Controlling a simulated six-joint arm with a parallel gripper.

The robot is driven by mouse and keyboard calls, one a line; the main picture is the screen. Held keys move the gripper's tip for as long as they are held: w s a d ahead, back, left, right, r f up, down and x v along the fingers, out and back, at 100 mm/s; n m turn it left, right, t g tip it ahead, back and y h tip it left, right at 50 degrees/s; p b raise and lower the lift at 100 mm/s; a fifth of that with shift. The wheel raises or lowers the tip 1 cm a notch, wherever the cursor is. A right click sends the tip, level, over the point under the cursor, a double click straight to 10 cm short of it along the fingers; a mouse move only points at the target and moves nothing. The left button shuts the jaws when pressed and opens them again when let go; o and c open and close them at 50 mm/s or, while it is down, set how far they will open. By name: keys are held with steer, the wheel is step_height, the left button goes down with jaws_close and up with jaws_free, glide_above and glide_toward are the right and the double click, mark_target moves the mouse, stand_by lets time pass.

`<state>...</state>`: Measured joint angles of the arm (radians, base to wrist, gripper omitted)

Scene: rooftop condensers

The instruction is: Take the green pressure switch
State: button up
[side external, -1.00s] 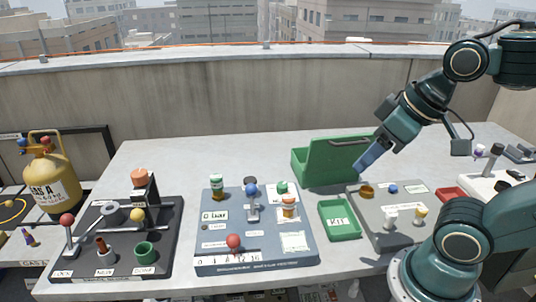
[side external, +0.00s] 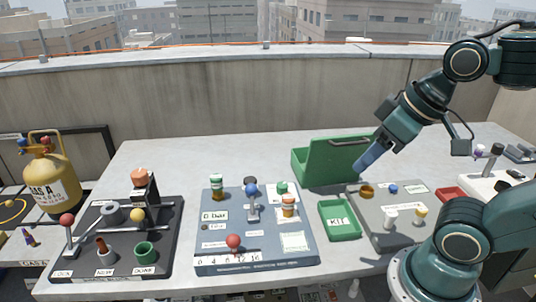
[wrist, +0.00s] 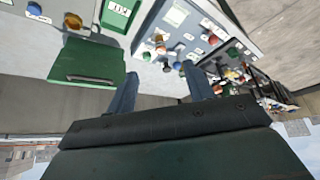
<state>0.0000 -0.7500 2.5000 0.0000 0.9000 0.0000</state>
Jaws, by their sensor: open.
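A blue-grey panel (side external: 215,262) on the table carries several small parts. Two have green on them: a green knob-like part (side external: 282,187) at its back right and a green-topped cylinder (side external: 217,184) at its back left. I cannot tell which is the pressure switch. Green spots also show on the panel in the wrist view, too small to tell apart. My gripper (side external: 367,160) is open and points down-left, above the table right of the panel. In the wrist view its two fingers (wrist: 160,72) stand apart with nothing between them.
A green box (side external: 335,150) and a green KIT tray (side external: 340,235) stand between the panel and a grey board (side external: 385,240). A dark board (side external: 90,265) with a lever and a green cup (side external: 145,251) lies left. A yellow gas bottle (side external: 52,185) stands far left.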

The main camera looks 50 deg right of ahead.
steer(key=shift+o, duration=0.5)
steer(key=w+r+m+g, duration=0.2)
steer(key=w+r+m, duration=0.25)
steer(key=w, duration=0.55)
steer(key=m+g, duration=0.4)
steer(key=m, duration=0.8)
glide_above(217, 176)
step_height(217, 176, down, 12)
steer(key=shift+f, duration=0.2)
steer(key=shift+w+f, duration=0.1)
steer(key=shift+f, duration=4.2)
